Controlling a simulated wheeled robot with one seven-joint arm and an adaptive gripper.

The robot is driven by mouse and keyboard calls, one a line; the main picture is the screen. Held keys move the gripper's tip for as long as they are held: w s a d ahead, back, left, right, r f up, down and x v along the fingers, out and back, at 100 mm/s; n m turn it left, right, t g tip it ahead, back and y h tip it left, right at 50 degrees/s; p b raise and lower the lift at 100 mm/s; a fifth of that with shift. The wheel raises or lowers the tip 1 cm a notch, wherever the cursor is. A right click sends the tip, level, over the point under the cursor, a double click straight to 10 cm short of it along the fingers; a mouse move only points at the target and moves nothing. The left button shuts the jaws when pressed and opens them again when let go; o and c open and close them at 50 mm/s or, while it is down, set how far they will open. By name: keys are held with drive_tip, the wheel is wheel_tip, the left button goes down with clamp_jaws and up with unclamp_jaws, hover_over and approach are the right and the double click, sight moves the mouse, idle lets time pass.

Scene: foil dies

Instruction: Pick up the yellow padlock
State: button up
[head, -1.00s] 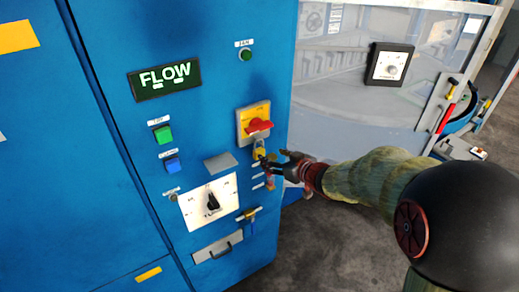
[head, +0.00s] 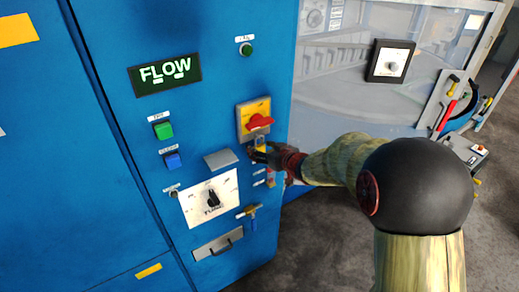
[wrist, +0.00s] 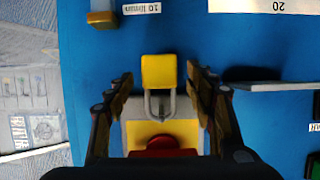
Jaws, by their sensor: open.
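The yellow padlock (wrist: 159,72) shows in the wrist view with its grey shackle toward the yellow plate and red rotary switch (wrist: 160,144). In the head view the padlock (head: 260,142) is mostly hidden behind my gripper, below the red switch (head: 259,121) on the blue cabinet. My gripper (wrist: 158,82) is open, with one finger on each side of the padlock body and a visible gap on both sides. In the head view my gripper (head: 256,155) is close to the cabinet face.
The blue cabinet (head: 100,210) carries a small grey ledge (head: 221,159), which also juts out right of my gripper in the wrist view (wrist: 265,87). A black selector knob (head: 212,198) and a brass-topped blue item (head: 250,213) are below. A transparent panel (head: 340,100) stands to the right.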

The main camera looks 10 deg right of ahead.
drive_tip(key=shift+c, duration=1.1)
drive_tip(key=c, duration=1.1)
